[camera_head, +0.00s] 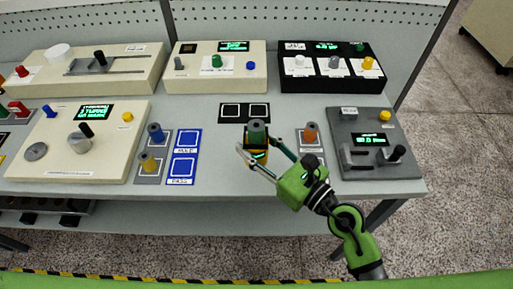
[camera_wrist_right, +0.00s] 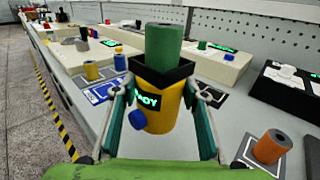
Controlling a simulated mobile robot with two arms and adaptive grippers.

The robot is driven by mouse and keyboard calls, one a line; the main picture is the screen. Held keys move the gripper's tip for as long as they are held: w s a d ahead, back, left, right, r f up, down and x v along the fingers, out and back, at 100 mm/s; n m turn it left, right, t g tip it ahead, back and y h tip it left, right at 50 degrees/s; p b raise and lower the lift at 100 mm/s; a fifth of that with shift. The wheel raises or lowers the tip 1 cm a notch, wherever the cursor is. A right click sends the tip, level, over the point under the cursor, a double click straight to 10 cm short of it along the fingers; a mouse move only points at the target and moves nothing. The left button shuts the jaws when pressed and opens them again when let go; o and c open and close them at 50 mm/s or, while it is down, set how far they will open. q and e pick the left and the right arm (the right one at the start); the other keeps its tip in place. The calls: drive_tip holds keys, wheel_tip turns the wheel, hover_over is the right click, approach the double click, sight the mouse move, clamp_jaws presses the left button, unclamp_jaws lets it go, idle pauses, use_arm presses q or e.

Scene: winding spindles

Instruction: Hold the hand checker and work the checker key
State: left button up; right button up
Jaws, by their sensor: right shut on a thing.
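The hand checker (camera_wrist_right: 168,110) is a yellow upright body with a black collar, a lit green display and a round blue key (camera_wrist_right: 137,119) on its side. A green hollow spindle (camera_wrist_right: 163,46) stands in its collar; it also shows in the head view (camera_head: 257,131). My right gripper (camera_head: 258,150) is shut around the checker, one finger on each side, both below the collar. The display is partly readable, ending in "DY". Nothing touches the blue key. My left gripper is in neither view.
An orange spindle (camera_head: 310,132) stands on a pad just right of the checker. Blue marked pads (camera_head: 182,168) with blue and yellow spindles are to the left. A grey device (camera_head: 375,165) stands at right. The table's front edge is close.

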drive_tip(key=shift+w+f+b, duration=1)
drive_tip(key=shift+w+f, duration=0.25)
drive_tip(key=shift+w, duration=0.25)
drive_tip(key=shift+w+f+b, duration=1)
drive_tip(key=shift+w+f, duration=0.2)
drive_tip(key=shift+w, duration=0.25)
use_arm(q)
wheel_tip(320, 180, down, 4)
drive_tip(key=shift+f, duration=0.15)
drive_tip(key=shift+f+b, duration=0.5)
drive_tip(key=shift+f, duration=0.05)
use_arm(e)
drive_tip(key=shift+f, duration=0.7)
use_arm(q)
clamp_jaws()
use_arm(e)
drive_tip(key=shift+s+f, duration=0.1)
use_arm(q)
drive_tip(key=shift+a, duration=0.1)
use_arm(e)
drive_tip(key=shift+f, duration=0.1)
